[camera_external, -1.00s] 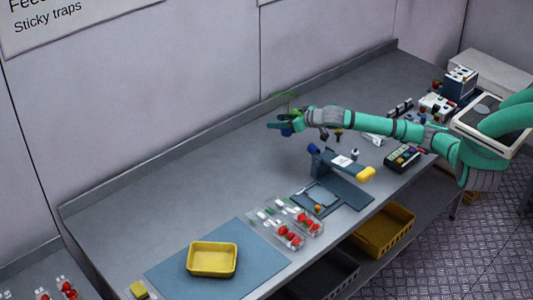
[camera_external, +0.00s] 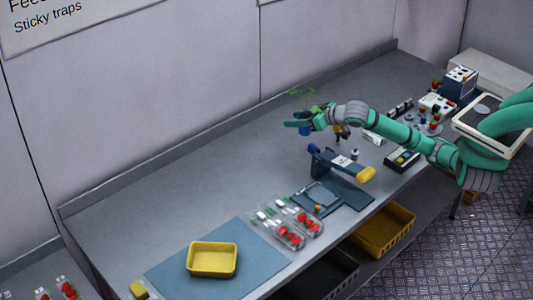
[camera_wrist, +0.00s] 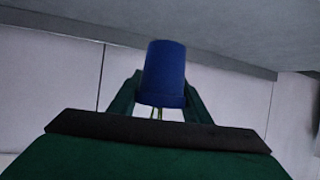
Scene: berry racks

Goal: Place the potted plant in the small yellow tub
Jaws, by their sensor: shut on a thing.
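The potted plant is a blue pot (camera_wrist: 163,75) with thin green stems and leaves (camera_external: 302,92). My gripper (camera_external: 299,124) is shut on the pot and holds it above the back part of the bench. In the wrist view the pot sits between my two green fingers (camera_wrist: 158,98), and most of the plant's leaves are hidden. The small yellow tub (camera_external: 212,259) stands on a blue-grey mat (camera_external: 172,277) at the front left of the bench. It looks empty and is well apart from my gripper.
Clear boxes of red berries (camera_external: 290,222) stand right of the tub. A blue device with a yellow end (camera_external: 342,165) stands between them and my arm. A yellow sponge-like block (camera_external: 139,290) lies at the left. The bench's (camera_external: 185,185) back left is clear.

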